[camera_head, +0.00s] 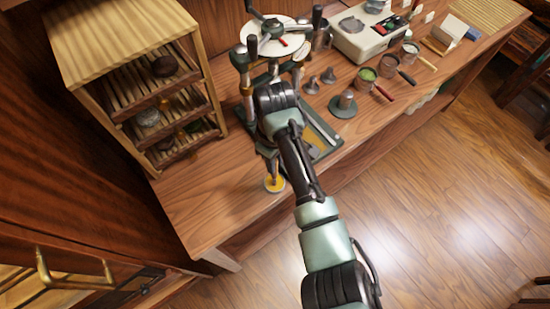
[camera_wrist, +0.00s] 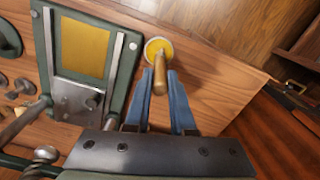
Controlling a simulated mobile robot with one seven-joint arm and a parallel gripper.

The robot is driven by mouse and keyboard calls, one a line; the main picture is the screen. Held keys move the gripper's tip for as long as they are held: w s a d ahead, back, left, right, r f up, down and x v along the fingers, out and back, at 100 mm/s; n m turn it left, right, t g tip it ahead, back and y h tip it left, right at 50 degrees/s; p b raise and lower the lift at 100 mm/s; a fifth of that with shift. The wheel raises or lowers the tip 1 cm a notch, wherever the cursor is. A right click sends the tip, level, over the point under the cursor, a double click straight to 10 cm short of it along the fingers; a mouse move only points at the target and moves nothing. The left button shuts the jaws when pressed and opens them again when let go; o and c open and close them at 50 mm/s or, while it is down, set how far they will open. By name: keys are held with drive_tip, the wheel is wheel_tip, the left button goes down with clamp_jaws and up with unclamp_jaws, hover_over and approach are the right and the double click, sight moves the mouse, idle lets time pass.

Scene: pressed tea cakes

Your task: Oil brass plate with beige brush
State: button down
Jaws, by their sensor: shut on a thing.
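The beige brush (camera_wrist: 159,98) is between the blue fingers of my gripper (camera_wrist: 159,72) in the wrist view, and the gripper is shut on it. The brush's far end is at a small round dish of yellow oil (camera_wrist: 151,42), which also shows in the head view (camera_head: 275,184). I cannot tell whether the bristles touch the oil. The brass plate (camera_wrist: 86,46) lies flat on the green press base, beside the dish. In the head view my arm partly covers the brass plate (camera_head: 314,143), and the brush is hard to make out.
The press (camera_head: 247,62) stands behind my gripper. A slatted wooden rack (camera_head: 105,40) is at the left. A scale (camera_head: 365,38), several small strainers and metal weights (camera_head: 343,105) are toward the right. The tabletop (camera_head: 205,210) left of the dish is clear, up to the front edge.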

drive_tip(key=shift+r+p, duration=3.15)
drive_tip(key=shift+r, duration=0.25)
drive_tip(key=shift+w, duration=0.1)
